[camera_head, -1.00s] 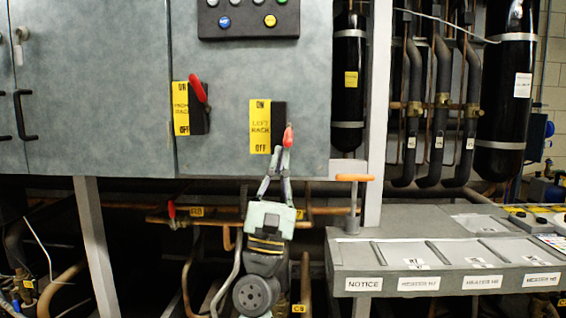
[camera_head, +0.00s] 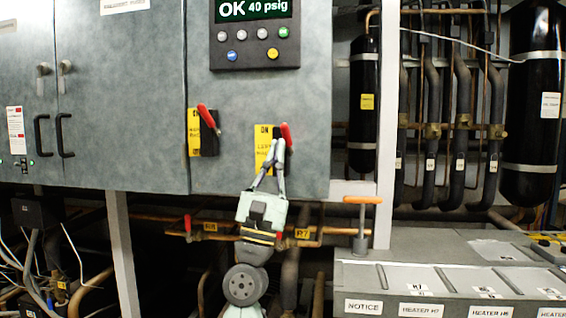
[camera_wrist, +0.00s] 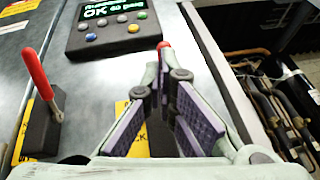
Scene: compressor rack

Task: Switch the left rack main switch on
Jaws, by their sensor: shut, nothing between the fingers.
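The red tip stands up near the ON end of the label, much like the neighbouring handle. My gripper (camera_head: 279,147) is shut with its fingertips at the lower part of this handle, and it covers most of the switch body. In the wrist view, my fingers (camera_wrist: 168,72) meet in front of the switch, and only the red tip (camera_wrist: 163,45) shows beyond them. Whether they touch the handle is unclear.
Another switch with a red handle (camera_head: 207,116) sits to the left. A control panel (camera_head: 254,38) reading OK 40 psig is above. An orange-handled valve (camera_head: 362,200) and a grey bench (camera_head: 400,272) are at the lower right. Pipes run below the cabinet.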

